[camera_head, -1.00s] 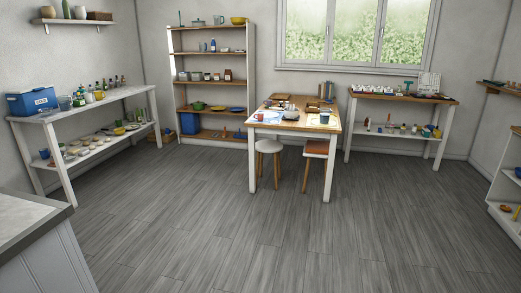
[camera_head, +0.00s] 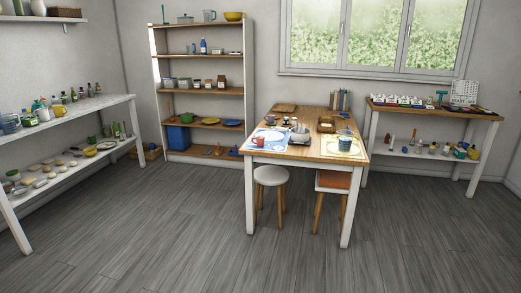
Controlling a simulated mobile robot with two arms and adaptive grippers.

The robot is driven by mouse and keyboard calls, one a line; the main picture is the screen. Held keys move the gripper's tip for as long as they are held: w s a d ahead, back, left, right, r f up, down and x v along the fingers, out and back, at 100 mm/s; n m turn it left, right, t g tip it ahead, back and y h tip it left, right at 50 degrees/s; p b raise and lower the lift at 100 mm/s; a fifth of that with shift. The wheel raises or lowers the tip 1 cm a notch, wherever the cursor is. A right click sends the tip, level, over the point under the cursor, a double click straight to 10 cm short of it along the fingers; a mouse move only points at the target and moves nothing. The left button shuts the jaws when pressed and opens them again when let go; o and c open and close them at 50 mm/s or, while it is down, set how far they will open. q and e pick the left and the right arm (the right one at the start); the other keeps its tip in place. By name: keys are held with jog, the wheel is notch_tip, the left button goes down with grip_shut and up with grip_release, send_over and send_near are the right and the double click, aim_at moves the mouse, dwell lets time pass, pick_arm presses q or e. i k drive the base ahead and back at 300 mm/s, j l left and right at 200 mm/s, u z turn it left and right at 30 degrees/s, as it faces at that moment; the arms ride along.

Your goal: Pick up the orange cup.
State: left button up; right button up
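I cannot make out an orange cup with certainty. A small reddish cup-like thing (camera_head: 258,141) stands at the left front of the wooden table (camera_head: 300,152), on a blue-and-white mat. It is too small to tell whether it is the orange cup. Several small coloured vessels (camera_head: 460,151) stand on the lower shelf of the right bench, and their exact colours are hard to tell. Neither of my grippers is in view.
A white stool (camera_head: 270,176) and an orange-topped stool (camera_head: 333,181) stand at the table's front. A tall shelf (camera_head: 203,90) is behind left, a white rack (camera_head: 75,112) at left, a bench (camera_head: 436,108) at right. The grey floor (camera_head: 180,230) in front is clear.

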aim_at(258, 141)
jog(key=i, duration=2)
jog(key=i+z, duration=0.1)
jog(key=i, duration=0.55)
jog(key=i+j+z, duration=0.15)
jog(key=i, duration=0.45)
jog(key=i+j+z, duration=0.1)
jog(key=i, duration=0.55)
jog(key=j, duration=0.1)
